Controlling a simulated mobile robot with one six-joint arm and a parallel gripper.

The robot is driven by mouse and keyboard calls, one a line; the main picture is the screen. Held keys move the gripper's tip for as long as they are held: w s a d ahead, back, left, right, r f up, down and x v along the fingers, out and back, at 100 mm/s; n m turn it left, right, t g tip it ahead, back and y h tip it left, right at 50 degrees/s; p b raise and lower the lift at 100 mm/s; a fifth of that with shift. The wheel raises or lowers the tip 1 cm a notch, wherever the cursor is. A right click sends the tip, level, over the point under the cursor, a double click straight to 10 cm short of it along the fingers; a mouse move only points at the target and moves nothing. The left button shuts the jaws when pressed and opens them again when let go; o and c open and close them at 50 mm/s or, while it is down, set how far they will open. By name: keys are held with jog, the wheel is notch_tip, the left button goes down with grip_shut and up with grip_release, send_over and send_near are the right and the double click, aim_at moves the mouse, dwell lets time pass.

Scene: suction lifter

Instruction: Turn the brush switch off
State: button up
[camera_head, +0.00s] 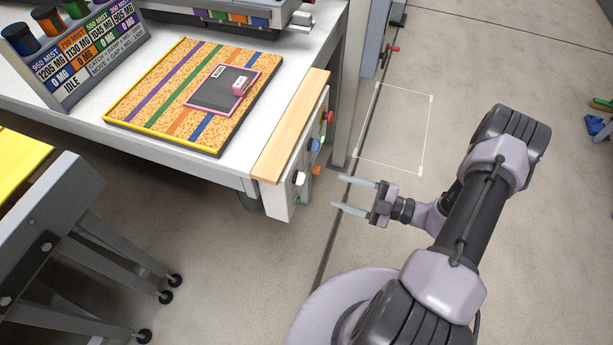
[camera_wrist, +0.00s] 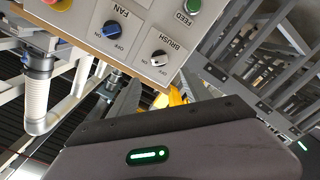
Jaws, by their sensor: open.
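The brush switch (camera_wrist: 158,57) is a dark and white rotary knob on the light control panel (camera_wrist: 143,45), beside the word BRUSH in the wrist view. In the head view it appears as a pale knob (camera_head: 299,178) near the lower end of the panel on the table's side. Its exact on or off setting is too small to tell. My gripper (camera_head: 340,193) is open and empty, its two pale fingers pointing left at the panel with a gap between.
The blue fan switch (camera_wrist: 112,28) and green feed button (camera_wrist: 193,5) flank the brush switch. A red knob (camera_head: 327,117) is higher on the panel. A wooden strip (camera_head: 291,125) edges the table above. A yellow-topped stand (camera_head: 22,165) is at left. Floor around my gripper is clear.

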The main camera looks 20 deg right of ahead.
aim_at(300, 178)
jog(key=b+x, duration=0.1)
jog(key=x, duration=1)
jog(key=shift+b, duration=0.3)
jog(key=shift+d, duration=0.1)
grip_shut()
